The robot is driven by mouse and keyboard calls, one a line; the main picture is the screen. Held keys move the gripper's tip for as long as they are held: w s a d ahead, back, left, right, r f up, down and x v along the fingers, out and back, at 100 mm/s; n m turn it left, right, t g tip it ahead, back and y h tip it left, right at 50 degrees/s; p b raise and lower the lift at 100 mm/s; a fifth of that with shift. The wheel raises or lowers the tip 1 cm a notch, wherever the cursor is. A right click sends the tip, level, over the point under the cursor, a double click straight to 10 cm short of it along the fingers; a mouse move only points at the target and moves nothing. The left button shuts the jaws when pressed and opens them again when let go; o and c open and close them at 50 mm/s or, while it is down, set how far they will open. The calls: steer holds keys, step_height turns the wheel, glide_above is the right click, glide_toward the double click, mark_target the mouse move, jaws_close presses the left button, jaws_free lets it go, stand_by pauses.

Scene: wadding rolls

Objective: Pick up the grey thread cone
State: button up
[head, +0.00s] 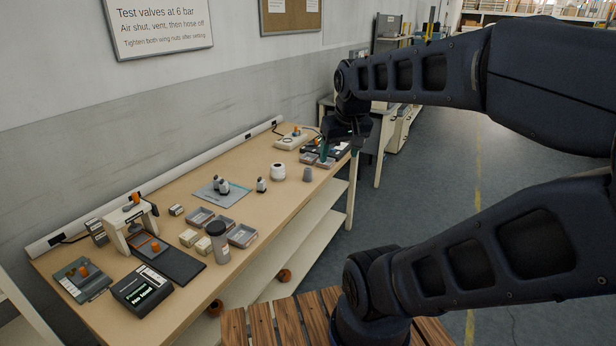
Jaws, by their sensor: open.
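The grey thread cone (308,174) stands upright on the wooden workbench (262,215), near its front edge toward the far end. It is small and grey, just right of a white roll (278,172). My gripper (338,153) hangs from the arm at the far end of the bench, above and to the right of the cone in the picture. Its jaws are open, with teal fingertips, and nothing shows between them. The gripper partly covers small trays (309,158) behind the cone.
Small bottles (261,185), a grey mat, trays (242,236), a dark grey cylinder (218,243), a hand press (130,228) and a dark display box (142,290) occupy the bench's nearer part. The bench front edge lies close to the cone. The wall stands behind.

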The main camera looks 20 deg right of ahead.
steer(key=w+r+n+g, duration=0.1)
steer(key=w+r+n, duration=0.25)
steer(key=w, duration=1.25)
steer(key=n+g, duration=0.3)
steer(key=n, duration=0.9)
glide_above(308, 168)
step_height(308, 168, down, 31)
steer(key=shift+a+f, duration=0.15)
steer(key=shift+f, duration=0.5)
step_height(308, 168, down, 10)
steer(key=shift+s+f, duration=0.1)
steer(key=c, duration=1.1)
